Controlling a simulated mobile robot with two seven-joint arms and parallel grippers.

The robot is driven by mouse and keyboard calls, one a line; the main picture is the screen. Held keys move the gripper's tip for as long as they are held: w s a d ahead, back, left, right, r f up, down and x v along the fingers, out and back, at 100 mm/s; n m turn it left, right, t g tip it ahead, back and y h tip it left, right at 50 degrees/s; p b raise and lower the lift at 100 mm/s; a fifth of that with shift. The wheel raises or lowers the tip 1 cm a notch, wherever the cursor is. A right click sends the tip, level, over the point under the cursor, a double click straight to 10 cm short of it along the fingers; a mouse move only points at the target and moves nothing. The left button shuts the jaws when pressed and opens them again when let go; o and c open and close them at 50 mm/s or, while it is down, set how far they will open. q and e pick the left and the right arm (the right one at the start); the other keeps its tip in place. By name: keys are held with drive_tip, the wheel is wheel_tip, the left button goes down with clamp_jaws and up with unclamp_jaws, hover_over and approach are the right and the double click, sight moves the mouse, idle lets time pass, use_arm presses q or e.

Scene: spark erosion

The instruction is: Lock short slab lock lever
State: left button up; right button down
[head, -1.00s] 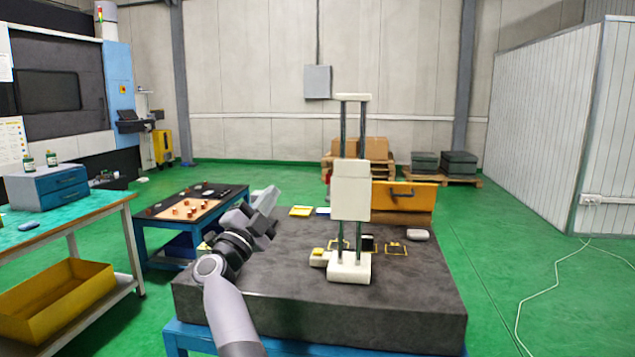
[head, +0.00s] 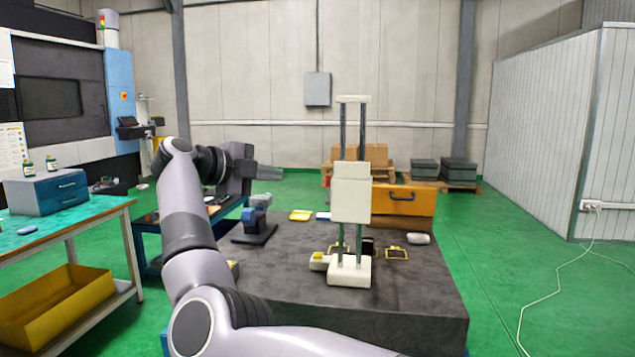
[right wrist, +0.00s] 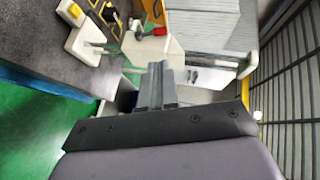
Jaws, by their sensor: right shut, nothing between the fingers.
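A cream two-column stand (head: 350,271) stands upright on the dark stone table. Its cream sliding slab (head: 350,199) sits partway up the columns. I cannot make out a lock lever on it in the head view. In the right wrist view, the slab (right wrist: 152,50) shows sideways, with a small red part (right wrist: 159,31) near it; I cannot tell whether that is the lever. My right gripper (head: 268,173) is left of the slab, apart from it, at about its height. It is shut and empty, with its fingers together in the right wrist view (right wrist: 155,85). My left gripper is out of view.
The dark stone table (head: 415,310) has clear room at its front right. A blue device (head: 253,217) on a dark base stands at its left, below my gripper. A yellow drawer box (head: 402,200) is behind. A grey case (head: 419,238) lies at the right.

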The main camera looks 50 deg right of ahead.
sight(327, 182)
drive_tip(key=shift+d, duration=0.1)
drive_tip(key=p+x, duration=0.3)
drive_tip(key=x, duration=1.1)
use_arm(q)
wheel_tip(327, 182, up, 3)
